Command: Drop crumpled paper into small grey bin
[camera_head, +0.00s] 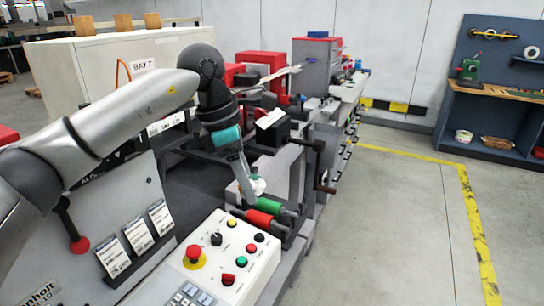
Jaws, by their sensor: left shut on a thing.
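My left arm comes in from the left and reaches over the machine. Its gripper (251,192) points down, with a teal band above the grey fingers. It is shut on a small white crumpled paper (259,185), which shows at the fingertips just above the green and red rollers. The fingers hide part of the paper. I cannot make out a small grey bin in this view. My right gripper is not in view.
A control panel (228,262) with buttons and a red emergency stop stands in front. Green roller (270,206) and red roller (259,219) lie close below the gripper. A crank handle (322,172) sticks out right. Open floor (398,225) lies right, before a blue workbench (487,118).

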